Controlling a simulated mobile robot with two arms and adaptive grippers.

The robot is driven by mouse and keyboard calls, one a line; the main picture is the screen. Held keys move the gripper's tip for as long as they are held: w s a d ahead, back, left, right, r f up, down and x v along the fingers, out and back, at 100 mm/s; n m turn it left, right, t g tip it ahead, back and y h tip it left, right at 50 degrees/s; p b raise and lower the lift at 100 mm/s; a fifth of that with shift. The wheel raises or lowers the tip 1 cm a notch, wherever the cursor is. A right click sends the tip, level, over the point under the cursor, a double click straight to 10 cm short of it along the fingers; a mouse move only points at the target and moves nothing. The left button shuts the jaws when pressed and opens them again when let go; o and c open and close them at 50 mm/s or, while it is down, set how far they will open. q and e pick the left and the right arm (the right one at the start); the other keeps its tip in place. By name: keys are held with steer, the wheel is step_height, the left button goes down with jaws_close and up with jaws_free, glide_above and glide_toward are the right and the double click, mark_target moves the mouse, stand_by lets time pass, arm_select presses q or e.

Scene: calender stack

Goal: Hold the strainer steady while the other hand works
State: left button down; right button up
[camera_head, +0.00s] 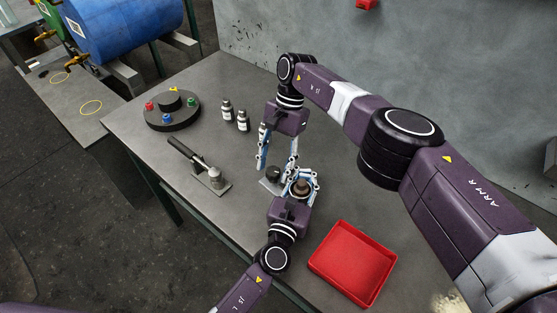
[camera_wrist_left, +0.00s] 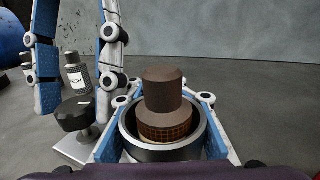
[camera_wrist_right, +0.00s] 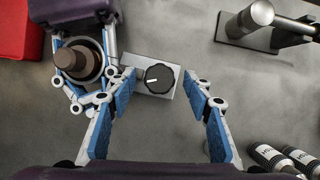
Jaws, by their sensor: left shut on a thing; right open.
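The strainer (camera_wrist_left: 165,128) looks like a brown cylinder with a mesh band, standing upright in a dark round cup (camera_wrist_left: 165,153). It also shows in the head view (camera_head: 302,188) and the right wrist view (camera_wrist_right: 72,60). My left gripper (camera_head: 300,178) is shut around the cup, a finger on each side. A black round knob (camera_wrist_right: 159,78) with a white mark sits on a light metal plate (camera_wrist_right: 130,62) beside the cup. My right gripper (camera_wrist_right: 160,82) is open over the knob, with a gap visible on both sides. In the head view its fingers partly hide the plate.
A red tray (camera_head: 350,262) lies at the front right of the grey table. A tool with a dark lever (camera_head: 186,154) stands left of the grippers.

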steer(key=shift+m, duration=0.3)
steer(key=m+t+y, duration=0.1)
steer(key=m, duration=0.3)
steer(key=shift+s+d, duration=0.1)
steer(key=shift+d, duration=0.05)
steer(key=m+t, duration=0.1)
steer(key=m, duration=0.1)
steer(key=m+t+y, duration=0.1)
steer(key=m, duration=0.2)
steer(key=shift+s, duration=0.15)
steer(key=m+t, duration=0.1)
steer(key=m, duration=0.2)
steer(key=m+t, duration=0.1)
steer(key=m, duration=0.1)
steer(key=shift+s+m, duration=0.15)
steer(key=shift+m, duration=0.25)
steer(key=m+t, duration=0.1)
steer(key=m, duration=0.1)
steer(key=m+t, duration=0.1)
steer(key=m, duration=0.2)
steer(key=shift+s+h, duration=0.15)
steer(key=shift+h, duration=0.25)
steer(key=v, duration=1.2)
steer(key=shift+f, duration=0.1)
steer(key=x, duration=1.2)
